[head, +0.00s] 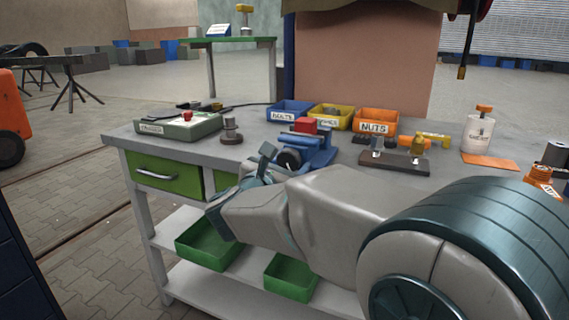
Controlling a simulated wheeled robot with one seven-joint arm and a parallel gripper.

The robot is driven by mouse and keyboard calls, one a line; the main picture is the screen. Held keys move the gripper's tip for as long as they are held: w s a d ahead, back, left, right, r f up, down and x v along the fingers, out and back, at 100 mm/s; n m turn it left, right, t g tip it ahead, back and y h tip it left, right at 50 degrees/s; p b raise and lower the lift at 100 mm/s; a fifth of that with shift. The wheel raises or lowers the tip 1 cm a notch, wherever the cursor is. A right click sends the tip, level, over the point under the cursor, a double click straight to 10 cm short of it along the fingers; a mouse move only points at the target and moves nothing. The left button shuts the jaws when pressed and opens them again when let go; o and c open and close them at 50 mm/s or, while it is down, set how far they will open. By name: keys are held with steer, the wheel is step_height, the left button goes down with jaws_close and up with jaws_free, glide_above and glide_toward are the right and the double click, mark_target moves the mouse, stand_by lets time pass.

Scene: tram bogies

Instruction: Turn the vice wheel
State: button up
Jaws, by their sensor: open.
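The blue vice (318,157) stands on the workbench near its front edge. Its dark round wheel (289,159) faces the front of the bench. A red block (304,126) sits at the top of the vice. My gripper (273,163) is open just in front of the wheel and a little to its left. One finger shows upright beside the wheel. The other finger is partly hidden, and I cannot tell whether either touches the wheel. My arm covers the lower front of the vice.
On the grey bench (255,136), a green-grey control box (180,127) stands left. Blue (290,110), yellow (331,116) and orange (376,121) bins stand behind the vice. A fixture board (395,163) and a white bottle (478,133) stand right. Green trays (208,248) lie below.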

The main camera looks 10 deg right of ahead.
steer(key=shift+w+d, duration=0.4)
steer(key=shift+w, duration=0.1)
steer(key=c, duration=1)
steer(key=shift+n, duration=0.3)
